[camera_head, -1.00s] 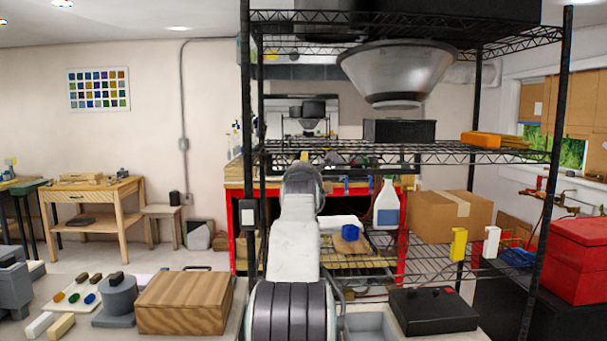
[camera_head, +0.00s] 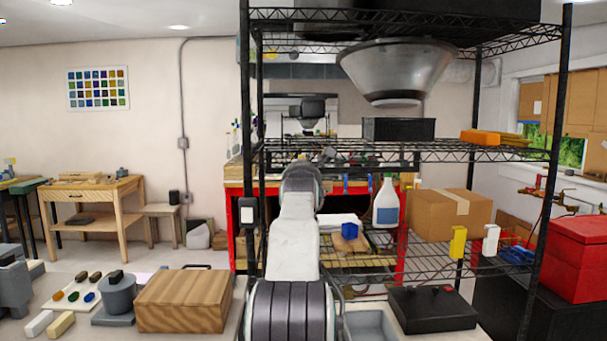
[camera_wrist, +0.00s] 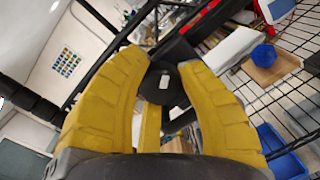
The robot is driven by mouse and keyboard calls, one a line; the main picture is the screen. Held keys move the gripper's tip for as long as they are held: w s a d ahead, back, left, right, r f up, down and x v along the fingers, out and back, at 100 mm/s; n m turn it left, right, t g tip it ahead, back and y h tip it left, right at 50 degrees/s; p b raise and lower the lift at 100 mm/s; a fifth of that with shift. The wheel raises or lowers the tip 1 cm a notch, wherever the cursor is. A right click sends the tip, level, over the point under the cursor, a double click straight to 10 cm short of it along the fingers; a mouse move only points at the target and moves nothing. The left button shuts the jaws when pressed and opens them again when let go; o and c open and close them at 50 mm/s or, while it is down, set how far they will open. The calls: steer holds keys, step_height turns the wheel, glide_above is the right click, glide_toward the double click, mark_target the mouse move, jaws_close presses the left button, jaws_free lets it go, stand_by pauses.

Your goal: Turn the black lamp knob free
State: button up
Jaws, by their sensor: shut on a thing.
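In the wrist view, my gripper (camera_wrist: 161,68) shows as two curved yellow fingers. They are shut on a round black knob (camera_wrist: 166,90) that has a small white mark on its face. The knob sits between the fingers, in front of dark metal bars. Part of its rim is hidden by the fingers. In the head view, my arm reaches forward into the wire rack and hides the gripper and the knob.
The black wire rack (camera_head: 395,150) surrounds the reach. A tan board with a blue piece (camera_wrist: 264,55) lies close to the right. A white bottle (camera_head: 387,205) and a cardboard box (camera_head: 448,215) stand on the lower shelf. A wooden box (camera_head: 183,301) is at front left.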

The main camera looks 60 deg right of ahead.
steer(key=shift+r, duration=0.2)
steer(key=o, duration=1.2)
steer(key=shift+f, duration=0.15)
steer(key=v, duration=1.2)
